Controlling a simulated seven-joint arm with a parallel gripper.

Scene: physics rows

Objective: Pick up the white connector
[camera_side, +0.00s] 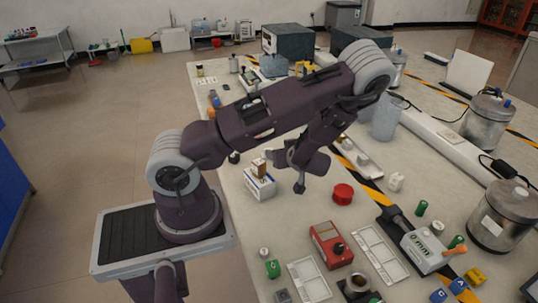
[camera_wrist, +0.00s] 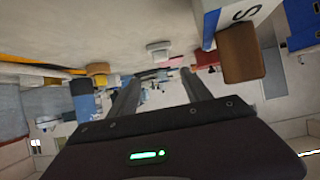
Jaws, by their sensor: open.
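A small white piece (camera_side: 396,181) stands on the table right of the red round lid in the side view; it may be the white connector, but its shape is too small to be sure. A white flanged piece (camera_wrist: 158,48) shows beyond my fingers in the wrist view; I cannot tell if it is the same one. My gripper (camera_side: 299,186) is above the table, between the blue-and-white box and the red lid. In the wrist view its two fingers (camera_wrist: 160,76) are apart, with nothing held between them.
The blue-and-white box (camera_side: 259,186) with a brown block (camera_side: 259,167) on top is close to my gripper; the block (camera_wrist: 242,52) looms at the wrist view's right. The red lid (camera_side: 343,194), a red device (camera_side: 330,244) and a grey beaker (camera_side: 386,118) stand on the table.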

